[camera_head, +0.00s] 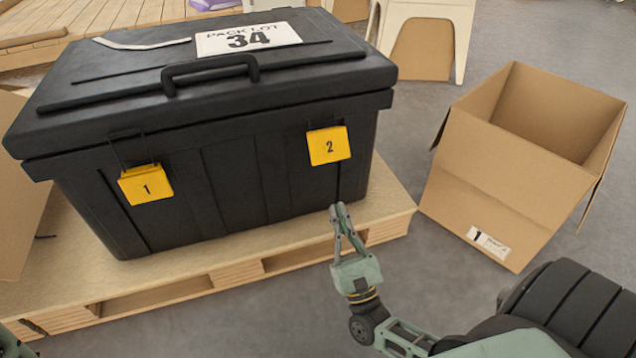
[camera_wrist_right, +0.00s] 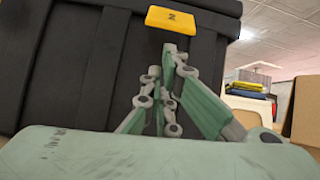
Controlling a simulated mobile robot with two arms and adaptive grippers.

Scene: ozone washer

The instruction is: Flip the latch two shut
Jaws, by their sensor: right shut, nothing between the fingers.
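The yellow latch two (camera_head: 329,146), marked "2", is on the right part of the black case's front, below the lid edge. It seems to stand out from the wall; I cannot tell whether it is fastened. The wrist view shows latch two (camera_wrist_right: 185,20) from below, at the top. My right gripper (camera_head: 337,207) is shut and empty, fingers pointing up, below and slightly right of latch two and apart from it. Its fingertips also show in the wrist view (camera_wrist_right: 170,48). The black case (camera_head: 235,175) has its lid down.
Yellow latch one (camera_head: 146,185) is on the case's left front. The case stands on a wooden pallet (camera_head: 385,222). An open cardboard box (camera_head: 490,190) stands at the right. Grey floor (camera_head: 270,315) in front of the pallet is clear.

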